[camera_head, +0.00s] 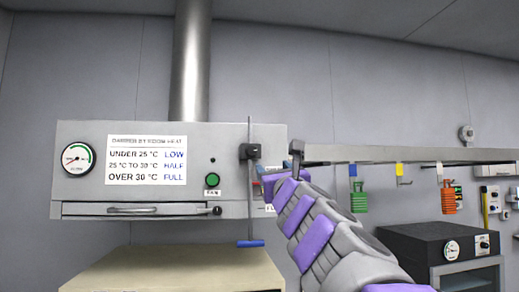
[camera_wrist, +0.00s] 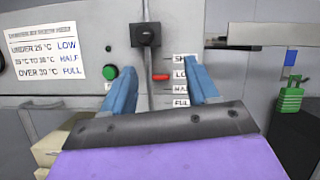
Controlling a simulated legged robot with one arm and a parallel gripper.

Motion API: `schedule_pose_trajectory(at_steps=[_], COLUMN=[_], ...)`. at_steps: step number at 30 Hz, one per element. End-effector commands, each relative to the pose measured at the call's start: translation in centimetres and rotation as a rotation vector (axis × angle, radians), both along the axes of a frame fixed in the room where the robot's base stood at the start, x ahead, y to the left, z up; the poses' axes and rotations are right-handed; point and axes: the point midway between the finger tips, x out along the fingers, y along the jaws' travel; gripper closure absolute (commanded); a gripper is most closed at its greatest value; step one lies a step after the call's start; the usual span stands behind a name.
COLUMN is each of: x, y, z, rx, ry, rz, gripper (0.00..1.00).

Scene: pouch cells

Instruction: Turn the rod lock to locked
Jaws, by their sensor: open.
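The rod lock looks to be the black block with a knob (camera_head: 250,151) on the front panel of the grey hood, around a thin vertical rod (camera_head: 250,200) with a blue handle at its bottom. In the wrist view the black lock (camera_wrist: 146,35) is above and slightly left of the gap between my fingers. My gripper (camera_wrist: 163,72) is open and empty, with a blue finger on each side, apart from the lock. In the head view my gripper (camera_head: 280,182) is right of the rod and below the lock. A red pointer (camera_wrist: 160,77) shows between the fingers beside the scale labels, which are partly covered.
A green button (camera_head: 212,180) and a drawer handle (camera_head: 132,210) are left of the rod. A grey rail (camera_head: 400,153) with green and orange padlocks extends right. A bench (camera_head: 180,270) lies below the hood and a dark cabinet (camera_head: 440,240) stands at right.

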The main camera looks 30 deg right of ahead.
Motion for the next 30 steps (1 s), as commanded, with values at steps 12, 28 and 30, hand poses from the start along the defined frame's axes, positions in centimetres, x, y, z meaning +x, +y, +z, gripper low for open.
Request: schedule_pose_trajectory(at_steps=[12,28,30], x=[5.9,10.1,10.2], y=[0.6,-1.2,-0.8], z=[3.3,5.0,5.1], rx=[-0.018,-0.009,-0.013], ry=[0.002,-0.004,-0.004], rz=[0.001,-0.001,0.000], gripper=[0.41,0.41,0.41])
